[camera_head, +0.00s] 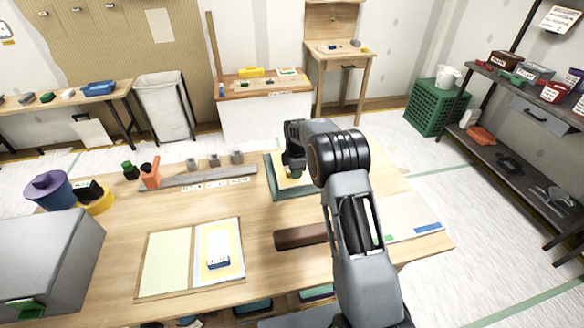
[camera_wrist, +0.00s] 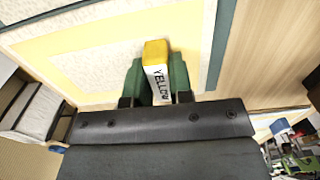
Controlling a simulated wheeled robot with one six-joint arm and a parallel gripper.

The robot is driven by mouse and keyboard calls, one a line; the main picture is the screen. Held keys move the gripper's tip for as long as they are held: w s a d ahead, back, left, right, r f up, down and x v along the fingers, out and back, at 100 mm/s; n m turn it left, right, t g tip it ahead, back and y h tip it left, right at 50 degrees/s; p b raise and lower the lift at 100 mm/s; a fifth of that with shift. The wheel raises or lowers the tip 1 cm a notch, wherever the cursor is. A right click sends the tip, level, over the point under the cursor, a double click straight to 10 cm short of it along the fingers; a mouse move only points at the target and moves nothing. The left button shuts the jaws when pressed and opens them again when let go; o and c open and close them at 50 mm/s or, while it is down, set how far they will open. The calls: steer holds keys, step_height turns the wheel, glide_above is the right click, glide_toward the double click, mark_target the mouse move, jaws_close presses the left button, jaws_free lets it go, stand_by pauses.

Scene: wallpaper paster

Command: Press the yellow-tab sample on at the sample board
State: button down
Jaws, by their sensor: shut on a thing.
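My gripper (camera_head: 293,172) is shut on the tab (camera_wrist: 157,70) marked YELLOW, which has a yellow end and stands between the green finger pads. In the wrist view, a sheet with a yellow border and a pale speckled middle (camera_wrist: 95,50) spreads around the tab. The sheet lies over or just above a speckled pale board with a grey-green edge (camera_wrist: 221,45). In the head view, this board (camera_head: 288,194) is at the back middle of the table, partly hidden by my arm. I cannot tell whether the sheet touches the board.
A folder-like panel (camera_head: 164,264) with a blue-tabbed sheet lies front left. A brown roller-like bar (camera_head: 300,236) lies beside my arm. A grey strip (camera_head: 195,181) with small blocks lies left of the board. A grey machine (camera_head: 50,255) fills the table's left end.

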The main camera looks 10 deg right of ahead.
steer(key=shift+f+b, duration=0.5)
steer(key=shift+f, duration=0.45)
stand_by(0.6)
steer(key=c, duration=0.9)
jaws_free()
steer(key=shift+r, duration=0.1)
step_height(320, 180, up, 14)
steer(key=f, duration=0.1)
steer(key=s+f+m, duration=0.2)
steer(key=s+m, duration=0.3)
steer(key=m, duration=0.4)
steer(key=shift+s+a+r+m+t+p, duration=0.1)
steer(key=shift+s+r+m+t+p, duration=1.1)
steer(key=shift+s, duration=3.25)
steer(key=shift+s+a+r+m+p, duration=0.1)
steer(key=shift+s+r+m+p, duration=0.15)
steer(key=shift+s+r+m, duration=3.1)
steer(key=shift+s+a+r+n+t+p, duration=0.1)
steer(key=shift+s+r+t+p, duration=0.75)
steer(key=shift+s, duration=4.75)
